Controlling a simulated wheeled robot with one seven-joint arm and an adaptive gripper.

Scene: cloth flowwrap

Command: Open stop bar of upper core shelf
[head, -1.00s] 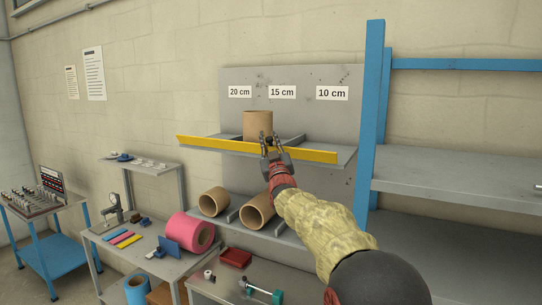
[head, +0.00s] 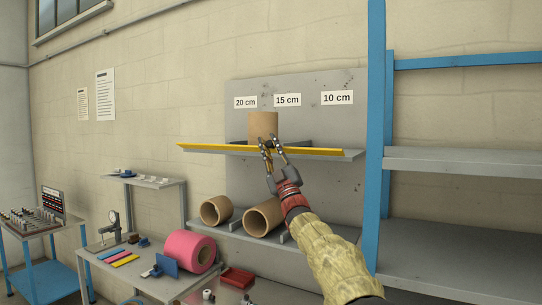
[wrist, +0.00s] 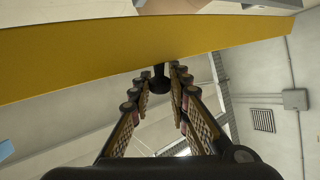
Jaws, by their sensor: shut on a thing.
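The yellow stop bar (head: 215,149) runs along the front of the upper core shelf (head: 350,155). In the head view it shows as a thin strip, its broad face turned mostly out of sight. My gripper (head: 268,148) is at the middle of the bar. In the wrist view the bar (wrist: 80,55) crosses the top of the picture as a wide yellow band, and my gripper (wrist: 158,77) is shut on a small dark knob (wrist: 160,84) at its edge. A brown cardboard core (head: 262,124) stands upright on the shelf behind the bar.
Two cores, one (head: 215,210) left of the other (head: 263,218), lie on the lower shelf. A pink roll (head: 189,250) lies on the table below. A blue rack post (head: 376,130) stands close on the right. Open air lies in front of the upper shelf.

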